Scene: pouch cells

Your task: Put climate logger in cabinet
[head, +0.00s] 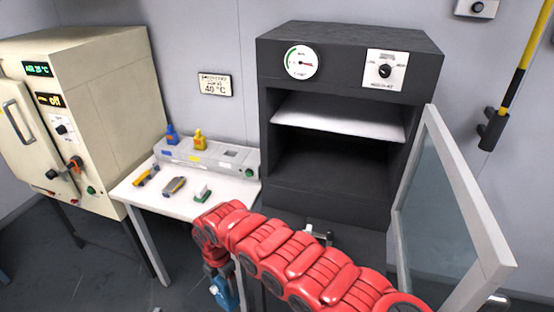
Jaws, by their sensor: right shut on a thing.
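The dark grey cabinet (350,53) stands against the wall, with its glass door (450,195) swung open to the right. Its upper part holds a white shelf (340,118); the space below is dark and looks empty. My red right arm crosses the foreground. My left gripper is not in view.
A white table (140,197) left of the cabinet bears a grey rack (228,168), a blue piece (172,134), a yellow piece (200,140) and several small devices. A cream oven (100,65) stands at the far left. The open door limits room on the right.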

